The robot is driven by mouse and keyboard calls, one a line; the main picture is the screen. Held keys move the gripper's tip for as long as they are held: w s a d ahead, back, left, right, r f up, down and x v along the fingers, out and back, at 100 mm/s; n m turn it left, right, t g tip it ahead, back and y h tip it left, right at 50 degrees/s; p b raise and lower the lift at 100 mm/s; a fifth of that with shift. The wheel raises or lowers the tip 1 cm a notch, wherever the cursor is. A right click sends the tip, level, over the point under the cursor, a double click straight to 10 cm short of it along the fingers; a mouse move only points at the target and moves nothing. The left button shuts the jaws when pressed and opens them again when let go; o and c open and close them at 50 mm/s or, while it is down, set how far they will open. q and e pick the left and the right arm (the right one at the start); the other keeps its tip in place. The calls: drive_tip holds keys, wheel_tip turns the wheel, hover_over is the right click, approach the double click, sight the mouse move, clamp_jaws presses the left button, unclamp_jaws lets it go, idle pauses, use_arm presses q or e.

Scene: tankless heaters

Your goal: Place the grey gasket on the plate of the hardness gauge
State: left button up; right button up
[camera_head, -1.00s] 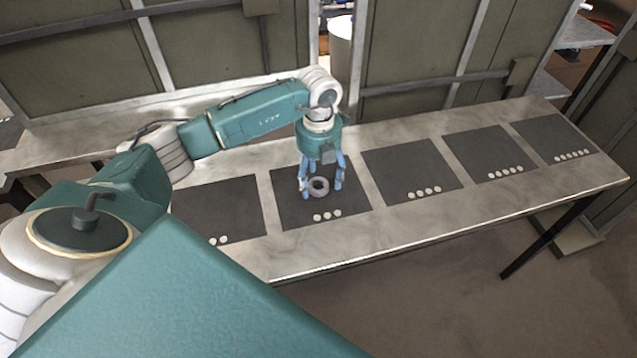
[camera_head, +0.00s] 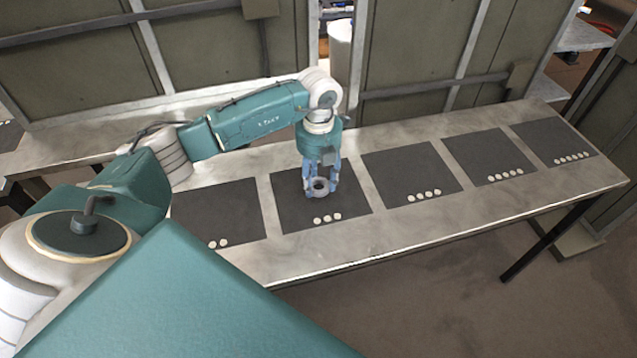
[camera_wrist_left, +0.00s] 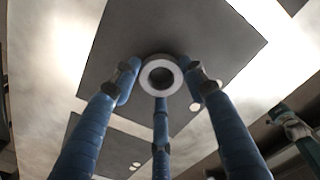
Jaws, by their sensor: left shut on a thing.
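The grey gasket (camera_head: 320,194) is a thick ring above or on the dark mat with three white dots; I cannot tell if it touches the mat. It also shows face-on in the left wrist view (camera_wrist_left: 146,78). My left gripper (camera_head: 321,190) points down with its blue fingers closed around the gasket's outer rim. In the left wrist view two fingers are at its sides and one is below it. No hardness gauge or plate can be made out in these frames.
A long light table (camera_head: 295,252) carries several dark square mats in a row, marked with white dots. The mat with three dots (camera_head: 350,201) is under my left gripper. The mats to the right are empty. Tall grey-green panels (camera_head: 420,55) stand behind the table.

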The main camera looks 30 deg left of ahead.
sight(318, 184)
use_arm(q)
wheel_tip(318, 184, up, 18)
drive_tip(key=b, duration=0.2)
drive_tip(key=s+d+f+n, duration=0.2)
drive_tip(key=s+d+n, duration=0.4)
drive_tip(key=n, duration=0.9)
drive_tip(key=s+d+f+n, duration=0.2)
drive_tip(key=s+d+n, duration=0.5)
drive_tip(key=n, duration=0.9)
drive_tip(key=shift+s+d+f, duration=0.2)
drive_tip(key=shift+s+d, duration=0.1)
drive_tip(key=shift+s, duration=0.8)
drive_tip(key=shift+p, duration=0.3)
